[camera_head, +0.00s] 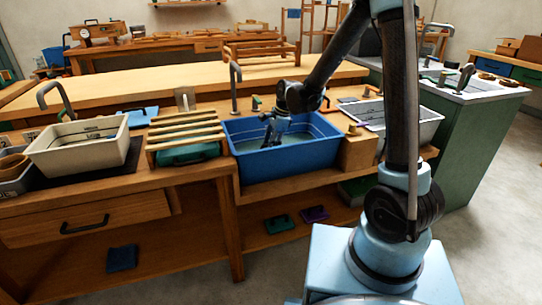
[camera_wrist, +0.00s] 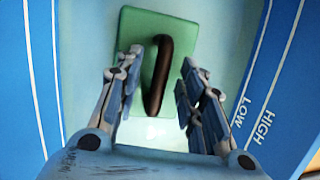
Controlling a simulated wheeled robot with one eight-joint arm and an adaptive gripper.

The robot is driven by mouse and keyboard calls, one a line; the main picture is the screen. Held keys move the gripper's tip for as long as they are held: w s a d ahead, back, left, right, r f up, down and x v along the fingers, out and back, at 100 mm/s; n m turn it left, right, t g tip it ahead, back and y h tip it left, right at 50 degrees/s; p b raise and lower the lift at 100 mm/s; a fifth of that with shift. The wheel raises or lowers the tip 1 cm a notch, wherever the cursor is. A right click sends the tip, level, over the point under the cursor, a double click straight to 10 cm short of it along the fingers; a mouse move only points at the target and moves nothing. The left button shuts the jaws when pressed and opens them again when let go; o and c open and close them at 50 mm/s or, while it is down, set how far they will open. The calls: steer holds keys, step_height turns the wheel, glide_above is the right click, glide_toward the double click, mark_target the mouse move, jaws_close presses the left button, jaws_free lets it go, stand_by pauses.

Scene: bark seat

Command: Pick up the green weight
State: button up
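The green weight (camera_wrist: 140,48) is a flat green block with a dark, upright handle (camera_wrist: 160,75). It lies on the pale floor of the blue basin (camera_wrist: 282,110), between walls marked LOW and HIGH. My gripper (camera_wrist: 159,68) is open, with one finger on each side of the handle and gaps between. The fingertips overlap the block's edges in the wrist view; whether they touch it I cannot tell. In the head view my gripper (camera_head: 272,138) reaches down into the blue basin (camera_head: 285,167), and the green weight cannot be made out there.
A slatted wooden rack (camera_head: 185,130) with a teal handled block (camera_head: 188,154) under it stands left of the basin. A wooden block (camera_head: 358,152) stands at its right. Pale basins (camera_head: 80,148) flank both sides. Teal (camera_head: 278,224) and purple (camera_head: 314,214) pieces lie on the lower shelf.

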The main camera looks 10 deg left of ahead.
steer(key=shift+a+f, duration=0.1)
steer(key=shift+f, duration=0.2)
jaws_close()
steer(key=shift+r, duration=0.1)
